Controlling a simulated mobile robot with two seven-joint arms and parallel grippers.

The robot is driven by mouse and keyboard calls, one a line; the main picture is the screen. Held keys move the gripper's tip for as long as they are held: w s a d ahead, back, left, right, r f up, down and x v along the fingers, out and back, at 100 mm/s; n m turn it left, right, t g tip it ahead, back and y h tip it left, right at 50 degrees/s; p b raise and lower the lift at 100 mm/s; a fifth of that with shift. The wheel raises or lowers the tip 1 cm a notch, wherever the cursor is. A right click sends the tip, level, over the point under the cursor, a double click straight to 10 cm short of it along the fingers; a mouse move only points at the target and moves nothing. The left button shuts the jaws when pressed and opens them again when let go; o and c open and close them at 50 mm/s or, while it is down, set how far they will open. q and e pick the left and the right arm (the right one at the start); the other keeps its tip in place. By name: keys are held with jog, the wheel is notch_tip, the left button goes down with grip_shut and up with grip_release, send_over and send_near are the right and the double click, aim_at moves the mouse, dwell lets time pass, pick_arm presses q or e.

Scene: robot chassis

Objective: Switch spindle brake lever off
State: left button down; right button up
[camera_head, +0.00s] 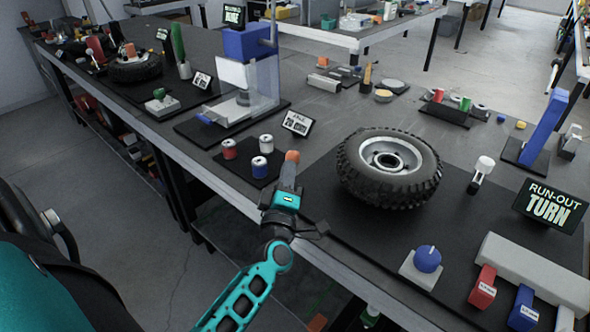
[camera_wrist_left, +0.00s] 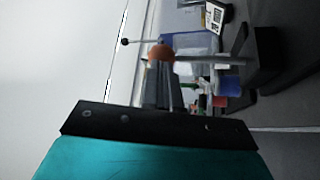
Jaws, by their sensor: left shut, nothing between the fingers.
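A small upright lever-like part with a white knob (camera_head: 484,165) stands on the black mat right of the tyred wheel (camera_head: 391,158). It may be the spindle brake lever, but no label on it can be read. My left gripper (camera_head: 291,168) is shut and empty, above the bench's front edge, left of the wheel and well apart from the white knob. An orange rounded tip shows at its finger ends, also in the left wrist view (camera_wrist_left: 161,54); I cannot tell whether it belongs to the fingers. My right gripper is not in view.
A blue knob (camera_head: 427,259) on a white base sits near the front edge. Red (camera_head: 482,289) and blue blocks stand by a grey bar. A RUN-OUT TURN sign (camera_head: 551,206) stands behind. Black mat is bare between wheel and blue knob.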

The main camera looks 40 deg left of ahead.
pick_arm(q)
jog(key=shift+w+a+r+p, duration=0.1)
jog(key=shift+a+r, duration=0.05)
jog(key=shift+a, duration=0.6)
jog(key=shift+w+a+r+p, duration=0.1)
jog(key=shift+a+r, duration=0.1)
jog(key=shift+a, duration=0.55)
jog(key=shift+w+a+r+p, duration=0.1)
jog(key=shift+a+r, duration=0.05)
jog(key=shift+a, duration=0.6)
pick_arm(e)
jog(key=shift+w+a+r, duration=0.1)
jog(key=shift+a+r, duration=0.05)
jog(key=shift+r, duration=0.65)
